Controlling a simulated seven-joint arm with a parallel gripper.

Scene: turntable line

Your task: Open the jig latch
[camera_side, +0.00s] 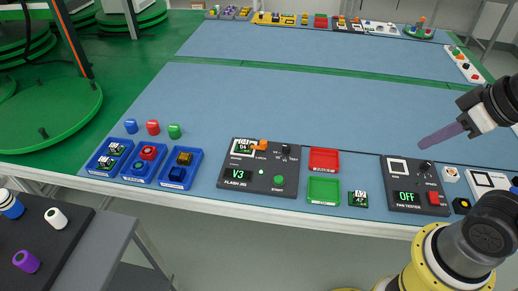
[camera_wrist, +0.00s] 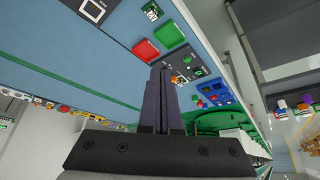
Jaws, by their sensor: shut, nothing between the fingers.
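The flash jig (camera_side: 228,178) is a dark box on the blue table, left of centre in the side view. It has a "V3" display, a green start button (camera_side: 279,180) and a black knob (camera_side: 286,150). Its orange latch (camera_side: 259,145) lies beside a small board (camera_side: 243,147) in the jig's nest; whether the latch is shut is too small to tell. In the wrist view the jig (camera_wrist: 163,56) is partly hidden behind the fingers. My gripper (camera_side: 423,146) is shut and empty, above the table at the right, well away from the jig; its fingers (camera_wrist: 160,73) also show in the wrist view.
A red tray (camera_side: 324,153) and a green tray (camera_side: 323,197) stand right of the jig, then a loose board (camera_side: 358,199) and the fan tester (camera_side: 398,174), which reads "OFF". Blue bins (camera_side: 145,179) stand left. The table's middle is clear.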

